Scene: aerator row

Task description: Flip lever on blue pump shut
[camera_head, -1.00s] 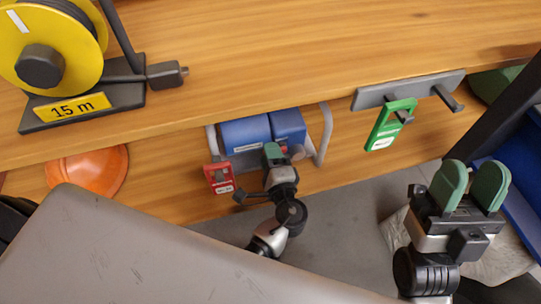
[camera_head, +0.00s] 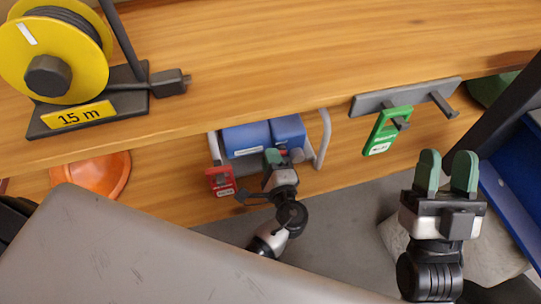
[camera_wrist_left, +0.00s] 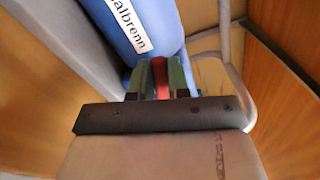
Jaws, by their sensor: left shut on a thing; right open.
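The blue pump (camera_head: 247,139) sits in a grey tube frame under the wooden shelf, and its blue body with a white label also fills the upper part of the left wrist view (camera_wrist_left: 156,22). My left gripper (camera_head: 277,157) is at the pump's front right. In the left wrist view its green fingertips (camera_wrist_left: 160,78) are shut on a red lever (camera_wrist_left: 161,80), close to the blue body. Most of the lever is hidden by the fingers. My right gripper (camera_head: 446,172) is open and empty, at the right, away from the pump.
A red tag (camera_head: 221,181) hangs at the frame's left. A green tag (camera_head: 379,136) hangs on a grey hook rail (camera_head: 405,96). A yellow cable reel (camera_head: 52,72) stands on the shelf (camera_head: 290,50). An orange dome (camera_head: 95,178) lies below.

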